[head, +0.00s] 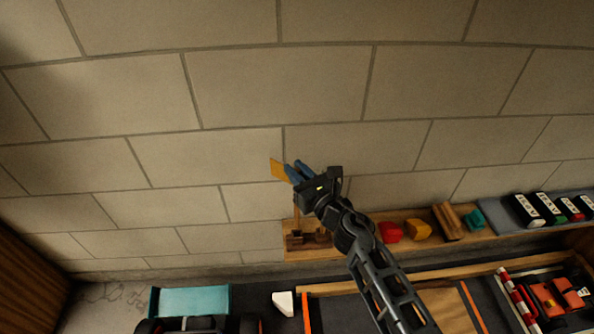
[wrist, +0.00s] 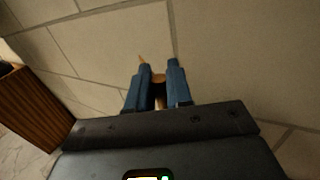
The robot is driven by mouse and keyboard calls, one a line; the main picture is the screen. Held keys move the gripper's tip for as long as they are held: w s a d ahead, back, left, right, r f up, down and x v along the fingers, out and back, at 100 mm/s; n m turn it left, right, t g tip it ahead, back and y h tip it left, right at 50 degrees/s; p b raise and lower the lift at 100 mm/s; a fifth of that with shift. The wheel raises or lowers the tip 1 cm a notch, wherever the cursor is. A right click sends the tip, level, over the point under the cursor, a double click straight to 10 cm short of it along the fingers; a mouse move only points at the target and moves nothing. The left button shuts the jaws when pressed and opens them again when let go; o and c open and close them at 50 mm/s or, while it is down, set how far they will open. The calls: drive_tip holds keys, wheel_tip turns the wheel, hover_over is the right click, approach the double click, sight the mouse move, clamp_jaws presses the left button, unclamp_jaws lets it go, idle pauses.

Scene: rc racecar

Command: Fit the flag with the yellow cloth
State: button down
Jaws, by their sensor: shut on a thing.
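The flag's yellow cloth (head: 278,169) shows in the head view just left of my gripper's blue fingertips, in front of the block wall. My gripper (head: 297,172) is shut on the flag. In the wrist view a tan, wooden-looking piece of the flag (wrist: 158,79) sits between the two blue fingers of my gripper (wrist: 158,72). A thin stick shows below the gripper in the head view, above a small wooden stand (head: 294,241) on the shelf. My gripper and arm hide part of the flag and the stand.
A wooden shelf (head: 370,240) runs along the wall with a red piece (head: 390,232), a yellow piece (head: 418,230) and several labelled dark containers at right. In front are a teal car part (head: 190,301), a white wedge (head: 283,303) and a tray with a red car (head: 556,300).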

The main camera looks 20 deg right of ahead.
drive_tip(key=shift+f+b, duration=1.2)
drive_tip(key=shift+f, duration=0.35)
drive_tip(key=shift+f+b, duration=2.8)
drive_tip(key=shift+b, duration=0.15)
drive_tip(key=c, duration=0.9)
unclamp_jaws()
drive_tip(key=shift+c, duration=0.2)
drive_tip(key=s+d, duration=0.1)
drive_tip(key=s, duration=0.6)
drive_tip(key=shift+s+d+p, duration=0.15)
drive_tip(key=shift+s+p, duration=0.2)
drive_tip(key=shift+s, duration=0.05)
